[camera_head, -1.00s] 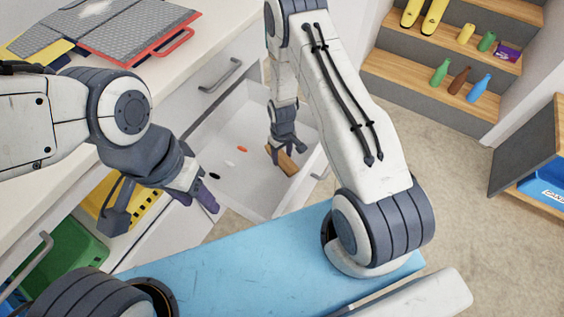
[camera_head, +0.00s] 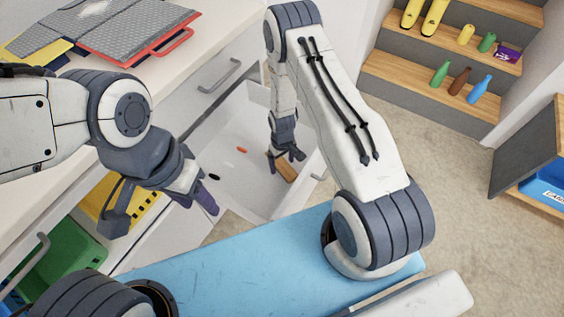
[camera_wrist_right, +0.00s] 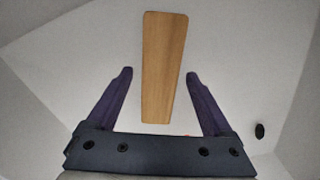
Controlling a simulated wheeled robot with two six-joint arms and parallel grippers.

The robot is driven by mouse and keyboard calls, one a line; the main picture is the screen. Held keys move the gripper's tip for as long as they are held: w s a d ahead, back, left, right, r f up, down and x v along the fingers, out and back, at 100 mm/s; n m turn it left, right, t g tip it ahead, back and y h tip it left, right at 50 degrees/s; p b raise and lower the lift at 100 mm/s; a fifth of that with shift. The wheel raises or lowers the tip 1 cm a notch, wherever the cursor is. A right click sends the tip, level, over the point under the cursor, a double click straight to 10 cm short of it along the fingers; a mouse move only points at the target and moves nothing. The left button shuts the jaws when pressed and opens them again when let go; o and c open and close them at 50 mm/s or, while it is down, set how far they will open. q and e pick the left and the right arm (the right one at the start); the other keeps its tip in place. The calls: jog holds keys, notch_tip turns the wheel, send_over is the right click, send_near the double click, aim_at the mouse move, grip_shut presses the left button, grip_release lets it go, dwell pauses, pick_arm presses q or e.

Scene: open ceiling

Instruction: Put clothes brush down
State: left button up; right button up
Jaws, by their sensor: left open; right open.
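The clothes brush (camera_head: 286,169) shows as a flat wooden piece lying in the open white drawer, near its right side. It also shows in the right wrist view (camera_wrist_right: 163,68), lying on the drawer floor with its wooden face toward the camera. My right gripper (camera_head: 287,158) is inside the drawer above the brush. In the right wrist view its two purple fingers (camera_wrist_right: 158,84) are spread wide, with the brush's lower end between them in the picture and a clear gap on each side. My left gripper (camera_head: 205,203) is open and empty left of the drawer's front.
The drawer (camera_head: 242,190) also holds a small orange item (camera_head: 242,149) and small dark items. A counter (camera_head: 200,40) with a grey folding board is at the upper left. Shelves with bottles (camera_head: 479,89) stand at the upper right.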

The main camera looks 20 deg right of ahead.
aim_at(282, 164)
jog(key=shift+r, duration=0.45)
notch_tip(282, 164, up, 11)
jog(key=p, duration=0.1)
jog(key=s+a+r+n, duration=0.1)
jog(key=s+a+r, duration=0.2)
jog(key=a+r, duration=0.35)
jog(key=s+a+r+n, duration=0.1)
jog(key=s+a+r, duration=0.25)
jog(key=r, duration=0.65)
jog(key=s+a+r+n, duration=0.1)
jog(key=s+a+r, duration=0.1)
jog(key=s+r, duration=0.3)
jog(key=s+a+r+n+y, duration=0.1)
jog(key=s+r, duration=0.5)
jog(key=s, duration=0.6)
jog(key=shift+a, duration=0.6)
